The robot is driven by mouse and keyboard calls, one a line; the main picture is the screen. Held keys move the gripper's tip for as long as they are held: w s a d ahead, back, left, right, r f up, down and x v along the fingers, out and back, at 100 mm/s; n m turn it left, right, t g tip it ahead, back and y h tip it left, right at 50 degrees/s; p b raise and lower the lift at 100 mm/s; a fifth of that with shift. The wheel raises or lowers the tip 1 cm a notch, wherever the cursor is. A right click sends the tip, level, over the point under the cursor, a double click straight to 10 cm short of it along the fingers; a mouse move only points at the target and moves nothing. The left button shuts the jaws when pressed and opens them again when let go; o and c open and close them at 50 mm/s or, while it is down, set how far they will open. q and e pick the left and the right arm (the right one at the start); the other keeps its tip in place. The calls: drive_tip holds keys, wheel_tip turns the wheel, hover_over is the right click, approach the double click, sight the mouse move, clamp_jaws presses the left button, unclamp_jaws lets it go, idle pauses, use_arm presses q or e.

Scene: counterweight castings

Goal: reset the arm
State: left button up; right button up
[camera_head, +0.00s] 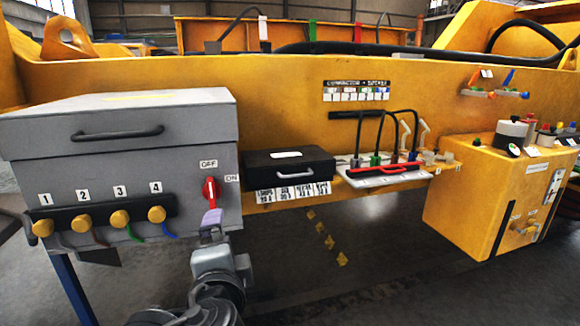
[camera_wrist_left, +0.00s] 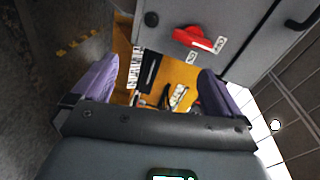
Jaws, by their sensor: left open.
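My left gripper (camera_head: 212,220) is in front of the grey cabinet's lower right corner in the head view, just below the red rotary switch (camera_head: 209,191). In the left wrist view its two purple fingers (camera_wrist_left: 157,68) are wide apart with nothing between them. The red switch (camera_wrist_left: 195,39) there lies beyond the fingertips, apart from them. Its handle stands upright, towards the OFF label (camera_head: 208,163); the ON label (camera_head: 232,179) is at its right. My right gripper does not show.
The grey cabinet (camera_head: 190,125) carries several numbered yellow knobs (camera_head: 120,218). A black case (camera_head: 290,170), a white panel with cables (camera_head: 385,175) and a yellow control box (camera_head: 470,205) stand to the right on the yellow beam (camera_head: 270,85). The floor below is open.

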use_arm(q)
drive_tip(key=s+f+n+g+h+p, duration=0.45)
drive_tip(key=s+f+g+p, duration=0.4)
drive_tip(key=p, duration=0.85)
drive_tip(key=s+a+f+n+g+p, duration=0.1)
drive_tip(key=s+a+n+g+p, duration=0.1)
drive_tip(key=s+a+n+p, duration=0.65)
drive_tip(key=s+a+f+m+g+p, duration=0.15)
drive_tip(key=s+p, duration=0.45)
drive_tip(key=s, duration=0.8)
wheel_tip(320, 180, up, 37)
drive_tip(key=p, duration=3.7)
drive_tip(key=shift+w+d+f, duration=0.15)
drive_tip(key=shift+w+d, duration=0.2)
drive_tip(key=shift+d, duration=0.1)
drive_tip(key=shift+n, duration=0.25)
